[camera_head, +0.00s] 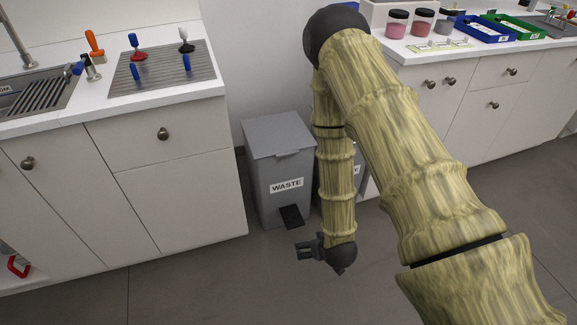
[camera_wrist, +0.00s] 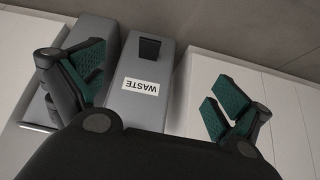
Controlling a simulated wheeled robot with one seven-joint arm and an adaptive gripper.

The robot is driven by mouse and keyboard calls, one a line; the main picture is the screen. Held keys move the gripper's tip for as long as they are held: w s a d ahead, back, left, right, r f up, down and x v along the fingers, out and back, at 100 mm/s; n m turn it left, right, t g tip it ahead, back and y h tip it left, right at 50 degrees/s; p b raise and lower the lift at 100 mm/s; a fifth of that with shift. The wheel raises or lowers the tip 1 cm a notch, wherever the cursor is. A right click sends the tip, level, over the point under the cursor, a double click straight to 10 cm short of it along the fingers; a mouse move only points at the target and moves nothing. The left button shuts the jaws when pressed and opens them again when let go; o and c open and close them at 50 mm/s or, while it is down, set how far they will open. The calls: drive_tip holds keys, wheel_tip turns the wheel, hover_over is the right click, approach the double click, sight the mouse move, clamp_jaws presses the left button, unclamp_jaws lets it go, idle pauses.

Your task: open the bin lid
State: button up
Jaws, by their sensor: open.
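The grey waste bin (camera_head: 267,179) stands on the floor between the two counters, with a white WASTE label on its front. Its lid (camera_head: 277,132) is shut. A black pedal (camera_head: 291,216) juts out at the bottom front. In the wrist view the bin (camera_wrist: 139,109) appears upside down, with the pedal (camera_wrist: 149,49) toward the top. My gripper (camera_head: 303,251) is low in front of the bin, near the pedal and apart from it. In the wrist view my gripper (camera_wrist: 157,90) is open and empty, its green-padded fingers spread to either side of the bin.
A second grey bin (camera_head: 358,172) is mostly hidden behind my arm. White cabinets (camera_head: 180,195) flank the bin on the left, and more cabinets (camera_head: 470,110) stand at the right. The floor (camera_head: 215,280) in front is clear. Jars (camera_head: 397,24) and trays (camera_head: 483,29) stand on the right counter.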

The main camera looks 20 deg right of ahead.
drive_tip(key=w+d+f+t+b, duration=0.15)
drive_tip(key=w+t+b, duration=0.45)
drive_tip(key=w+b, duration=0.8)
drive_tip(key=t+b, duration=0.5)
drive_tip(key=b, duration=0.3)
approach(288, 153)
drive_tip(key=shift+n+y, duration=0.3)
drive_tip(key=shift+n, duration=0.1)
drive_tip(key=w+b, duration=0.2)
drive_tip(key=w, duration=0.8)
drive_tip(key=shift+f+b, duration=0.1)
drive_tip(key=shift+b, duration=0.3)
drive_tip(key=shift+s, duration=0.1)
drive_tip(key=c, duration=1.2)
drive_tip(key=shift+r, duration=0.2)
